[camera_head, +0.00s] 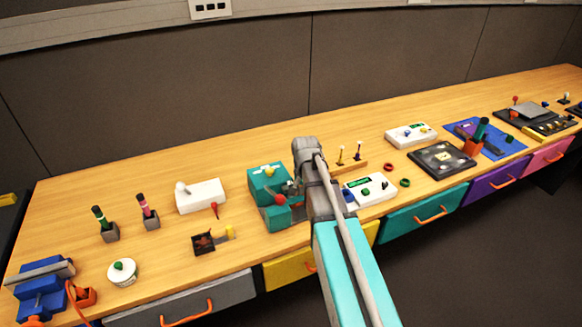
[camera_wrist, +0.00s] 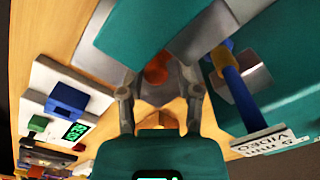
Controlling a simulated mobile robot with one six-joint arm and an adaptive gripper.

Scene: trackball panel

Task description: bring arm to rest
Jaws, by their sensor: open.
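My gripper shows in the wrist view (camera_wrist: 160,112), its two grey fingers spread apart with nothing visibly held between them. It hangs close to a teal machine (camera_wrist: 140,35) with grey metal parts, and an orange-red round part (camera_wrist: 156,72) shows beyond the fingers. In the head view, my arm reaches in from the front to the bench's middle, beside the teal machine (camera_head: 267,178); there the fingertips are hard to make out. A white panel with a green display (camera_head: 371,188) lies just right of my arm; in the wrist view it is at the left (camera_wrist: 48,88).
A wooden bench (camera_head: 120,178) carries several devices. A white box (camera_head: 201,196) and dark tray (camera_head: 204,243) are left. Another white panel (camera_head: 411,135) and black board (camera_head: 441,160) are right. Drawer handles (camera_head: 187,315) protrude in front. The back strip is clear.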

